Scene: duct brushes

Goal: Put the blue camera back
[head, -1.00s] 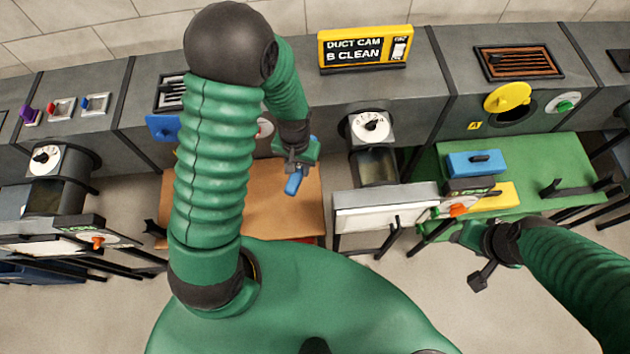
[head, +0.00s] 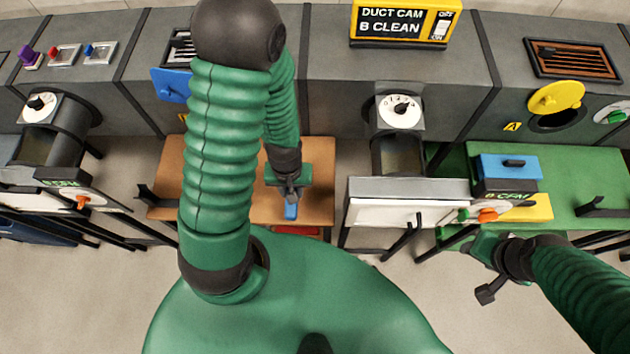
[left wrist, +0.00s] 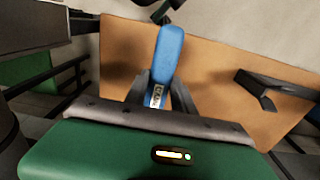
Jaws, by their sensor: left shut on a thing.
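The blue camera (left wrist: 168,58) is a slim blue bar with a small label near its lower end. My left gripper (left wrist: 160,92) is shut on that end in the left wrist view. In the head view the blue camera (head: 291,211) points down from my left gripper (head: 290,194), over the front right part of the brown table (head: 318,180). Whether it touches the table cannot be told. My right gripper (head: 483,272) is beside the green table's front; its jaw opening is unclear.
Black brackets stand on the brown table, one at its left (head: 158,198). A blue flap (head: 170,86) hangs on the duct behind. A display reading "DUCT CAM B CLEAN" (head: 405,22) stands on the duct. A blue-topped box (head: 510,167) sits on the green table (head: 590,170).

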